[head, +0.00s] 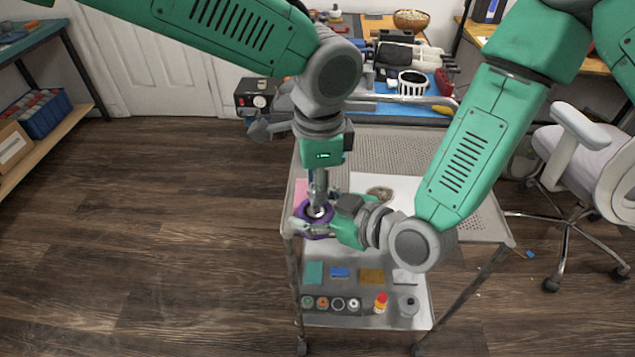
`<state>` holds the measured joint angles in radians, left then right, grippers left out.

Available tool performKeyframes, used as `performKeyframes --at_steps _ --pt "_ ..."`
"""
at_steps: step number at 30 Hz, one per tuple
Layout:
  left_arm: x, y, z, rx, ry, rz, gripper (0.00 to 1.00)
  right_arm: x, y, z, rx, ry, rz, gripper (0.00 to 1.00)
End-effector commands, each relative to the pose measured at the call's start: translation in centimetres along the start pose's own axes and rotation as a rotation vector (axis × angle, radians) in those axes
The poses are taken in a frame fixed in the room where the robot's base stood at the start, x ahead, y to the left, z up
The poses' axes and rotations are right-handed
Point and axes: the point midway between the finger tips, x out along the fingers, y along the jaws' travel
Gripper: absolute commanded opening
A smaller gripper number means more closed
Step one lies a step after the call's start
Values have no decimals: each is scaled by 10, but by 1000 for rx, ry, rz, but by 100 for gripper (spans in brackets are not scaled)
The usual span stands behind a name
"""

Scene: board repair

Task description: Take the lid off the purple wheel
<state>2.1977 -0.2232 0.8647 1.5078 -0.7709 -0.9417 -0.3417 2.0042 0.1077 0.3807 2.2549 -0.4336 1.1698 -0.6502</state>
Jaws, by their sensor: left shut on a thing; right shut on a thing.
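The purple wheel (314,233) is at the near left corner of the metal cart's top. Its dark ring and light centre, the lid (319,212), show on top. My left gripper (318,204) points straight down from above and is shut on the lid. My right gripper (310,228) reaches in from the right and is shut on the purple wheel's side. The grippers hide much of the wheel, and I cannot tell whether the lid is seated or lifted.
The metal cart (455,215) has a white sheet with a round dish (379,194) on top. Its lower shelf carries coloured pads, several rings and a red-and-yellow bottle (381,303). A cluttered workbench stands behind, an office chair (590,165) at right. The floor at left is clear.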

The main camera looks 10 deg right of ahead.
Motion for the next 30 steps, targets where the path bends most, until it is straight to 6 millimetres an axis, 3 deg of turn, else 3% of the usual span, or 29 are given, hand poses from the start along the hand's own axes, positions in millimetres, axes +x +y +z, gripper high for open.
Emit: performKeyframes --at_steps 18,30 --pt "-21 0 0 0 1 -1 0 0 0 -1 0 2 1 0" --pt "-24 0 0 0 0 -1 0 0 0 -1 0 2 1 0"
